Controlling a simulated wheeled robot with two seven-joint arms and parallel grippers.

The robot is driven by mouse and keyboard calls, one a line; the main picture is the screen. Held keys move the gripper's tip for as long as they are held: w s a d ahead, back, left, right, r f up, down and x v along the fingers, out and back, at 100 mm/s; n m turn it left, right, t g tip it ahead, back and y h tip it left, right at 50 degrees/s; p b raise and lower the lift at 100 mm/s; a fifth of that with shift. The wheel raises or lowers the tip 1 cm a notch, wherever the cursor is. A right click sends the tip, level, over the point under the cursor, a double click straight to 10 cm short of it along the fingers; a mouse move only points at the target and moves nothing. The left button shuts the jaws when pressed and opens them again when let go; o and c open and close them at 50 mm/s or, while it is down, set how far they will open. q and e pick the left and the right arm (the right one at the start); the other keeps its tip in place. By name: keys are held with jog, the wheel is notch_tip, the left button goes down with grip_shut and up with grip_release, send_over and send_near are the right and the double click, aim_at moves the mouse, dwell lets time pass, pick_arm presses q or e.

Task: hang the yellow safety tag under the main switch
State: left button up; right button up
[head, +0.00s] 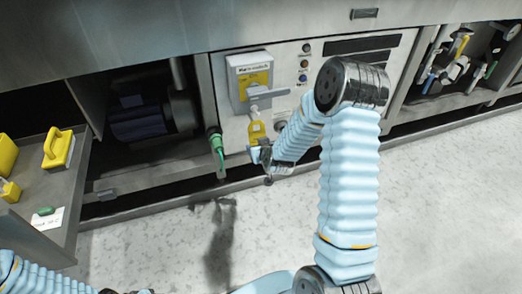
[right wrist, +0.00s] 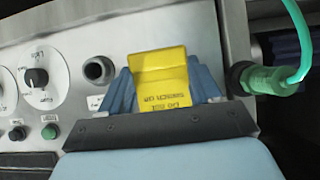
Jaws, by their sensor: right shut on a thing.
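The main switch (head: 249,72) is a grey box with a yellow plate and a grey handle (head: 268,93) on the metal panel in the head view. The yellow safety tag (head: 257,131) is just below the handle, upright. My right gripper (head: 261,152) is shut on its lower part. In the right wrist view, the tag (right wrist: 161,75) sits between the blue fingers, its printed text upside down. I cannot tell whether the tag's top touches a hook or the switch. My left gripper is out of view; only part of the left arm shows at the bottom left.
A green hose coupling (head: 216,140) hangs left of the tag, close to the right gripper; it also shows in the right wrist view (right wrist: 268,80). Dials (right wrist: 42,80) and buttons are on the panel. A drawer (head: 62,195) with yellow items stands open at left.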

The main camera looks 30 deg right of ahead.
jog(key=w+d+f+b, duration=0.1)
jog(key=w, duration=0.5)
jog(key=shift+w+d+f, duration=0.15)
jog(key=shift+d+f, duration=0.1)
dwell(0.3)
dwell(0.7)
jog(key=o, duration=1.1)
jog(key=shift+r, duration=0.1)
